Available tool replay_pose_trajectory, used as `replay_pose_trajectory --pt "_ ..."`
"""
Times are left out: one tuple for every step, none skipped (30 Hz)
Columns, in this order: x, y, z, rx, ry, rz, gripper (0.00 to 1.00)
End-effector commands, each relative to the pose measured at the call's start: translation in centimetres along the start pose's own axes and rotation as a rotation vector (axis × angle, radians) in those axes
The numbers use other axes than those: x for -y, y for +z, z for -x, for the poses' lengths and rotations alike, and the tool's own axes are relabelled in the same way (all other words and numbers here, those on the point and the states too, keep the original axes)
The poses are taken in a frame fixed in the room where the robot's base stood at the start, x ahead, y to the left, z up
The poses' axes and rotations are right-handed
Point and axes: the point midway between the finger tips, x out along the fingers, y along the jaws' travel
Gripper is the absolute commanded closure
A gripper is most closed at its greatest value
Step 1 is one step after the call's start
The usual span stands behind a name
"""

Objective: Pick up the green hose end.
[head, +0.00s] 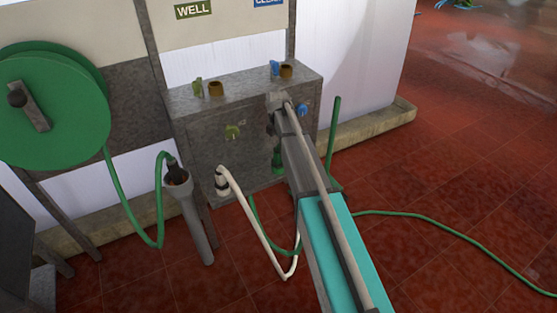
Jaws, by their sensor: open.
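A green hose hangs in a loop from the green reel (52,112) on the left. Its end, with a dark nozzle (173,169), sits in the mouth of an upright grey tube holder (192,222). My arm reaches from the bottom right up to the front of the grey metal box (245,140), right of that nozzle and apart from it. My gripper's fingers cannot be made out at the arm's far end; the arm's own links hide that area. A second green piece (278,163) shows low on the box, partly behind my arm.
A white hose (262,232) hangs from the box's lower front and loops near the floor. Green and blue valve handles and brass fittings are on the box. A green hose (440,223) trails over the red tiles at right. Right floor is mostly clear.

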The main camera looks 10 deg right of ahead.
Motion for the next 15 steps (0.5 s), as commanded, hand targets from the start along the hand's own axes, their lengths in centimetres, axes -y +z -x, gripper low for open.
replay_pose_trajectory --pt "0.0 0.0 -0.1 0.000 0.000 0.000 0.10" --pt "0.0 0.0 -0.2 0.000 0.000 0.000 0.10" --pt "0.0 0.0 -0.3 0.000 0.000 0.000 0.10" --pt "0.0 0.0 -0.5 0.000 0.000 0.000 0.10" --pt "0.0 0.0 -0.6 0.000 0.000 0.000 0.10" --pt "0.0 0.0 -0.8 0.000 0.000 0.000 0.10" --pt "0.0 0.0 -1.1 0.000 0.000 0.000 0.10" --pt "0.0 0.0 -1.3 0.000 0.000 0.000 0.10" --pt "0.0 0.0 -1.6 0.000 0.000 0.000 0.10" --pt "0.0 0.1 -1.8 0.000 0.000 0.000 0.10" --pt "0.0 0.1 -2.0 0.000 0.000 0.000 0.10" --pt "0.0 0.1 -2.4 0.000 0.000 0.000 0.10" --pt "0.0 0.1 -2.6 0.000 0.000 0.000 0.10" --pt "0.0 0.1 -2.8 0.000 0.000 0.000 0.10" --pt "0.0 0.1 -3.1 0.000 0.000 0.000 0.10"
